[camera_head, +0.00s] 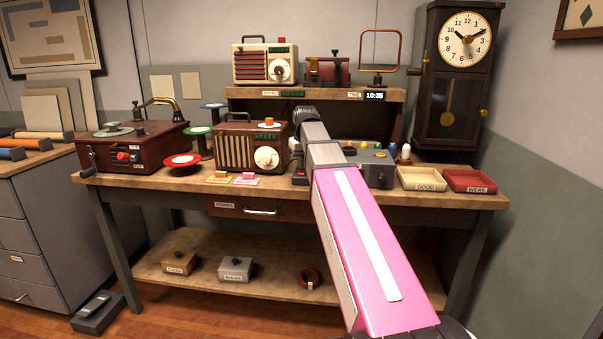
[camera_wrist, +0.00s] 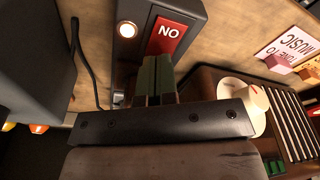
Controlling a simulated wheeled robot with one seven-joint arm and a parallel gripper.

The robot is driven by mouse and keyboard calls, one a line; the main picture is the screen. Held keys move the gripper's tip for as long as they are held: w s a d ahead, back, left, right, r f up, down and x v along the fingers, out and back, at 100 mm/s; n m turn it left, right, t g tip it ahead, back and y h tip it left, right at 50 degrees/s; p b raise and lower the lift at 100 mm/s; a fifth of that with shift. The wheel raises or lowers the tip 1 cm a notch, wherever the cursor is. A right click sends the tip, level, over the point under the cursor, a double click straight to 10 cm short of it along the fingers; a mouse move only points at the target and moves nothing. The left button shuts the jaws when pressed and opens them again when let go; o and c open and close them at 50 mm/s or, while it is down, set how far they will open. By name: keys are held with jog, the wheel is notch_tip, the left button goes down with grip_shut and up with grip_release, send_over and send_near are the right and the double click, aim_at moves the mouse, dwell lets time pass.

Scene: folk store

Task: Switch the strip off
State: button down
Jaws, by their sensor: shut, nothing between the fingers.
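The power strip is a dark grey block in the wrist view (camera_wrist: 131,58), with a red rocker switch (camera_wrist: 167,36) and a lit round lamp (camera_wrist: 127,30). The lettering on the rocker reads ON, seen upside down. My gripper (camera_wrist: 157,62) is shut and empty, its fingertips right at the rocker's near edge; I cannot tell whether they touch it. In the head view a small part of the strip (camera_head: 300,175) shows on the bench beside the wooden radio; my pink arm reaches over the bench and hides the fingertips.
The wooden radio (camera_head: 252,147) stands close on the strip's left, its cream dial near my gripper in the wrist view (camera_wrist: 229,86). A grey box with coloured knobs (camera_head: 378,170) stands to the right. Trays (camera_head: 421,187) marked GOOD and WEAK (camera_head: 470,189) sit at the bench's right end.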

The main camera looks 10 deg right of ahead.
jog(key=shift+r, duration=3.1)
